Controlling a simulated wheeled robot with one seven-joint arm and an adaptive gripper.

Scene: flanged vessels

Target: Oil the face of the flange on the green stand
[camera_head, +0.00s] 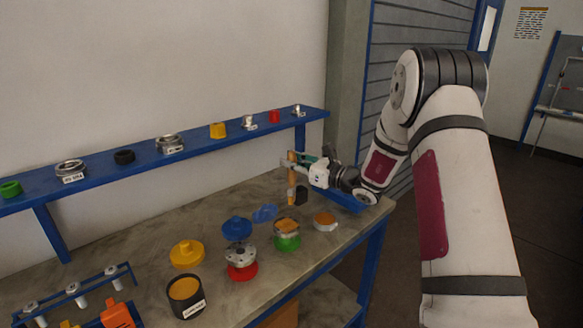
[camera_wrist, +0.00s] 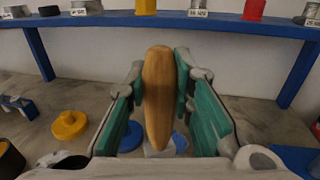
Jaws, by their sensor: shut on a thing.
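My gripper (camera_head: 300,168) is shut on a brush-like tool with a wooden handle (camera_head: 291,160), held upright above the back right of the bench. The handle (camera_wrist: 158,95) stands between the green finger pads in the wrist view. The tool's lower end is small beside a black cup (camera_head: 301,195); I cannot tell whether they touch. The green stand (camera_head: 287,243) is nearer the camera than my gripper. The flange (camera_head: 287,231) on it is metal with an orange-brown top. A dark labelled pot (camera_head: 188,307) with amber contents stands at the front left.
A red stand (camera_head: 241,272) bears a metal flanged part, with a blue cap (camera_head: 237,228) above. A blue shelf (camera_head: 100,188) with several parts runs along the wall.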

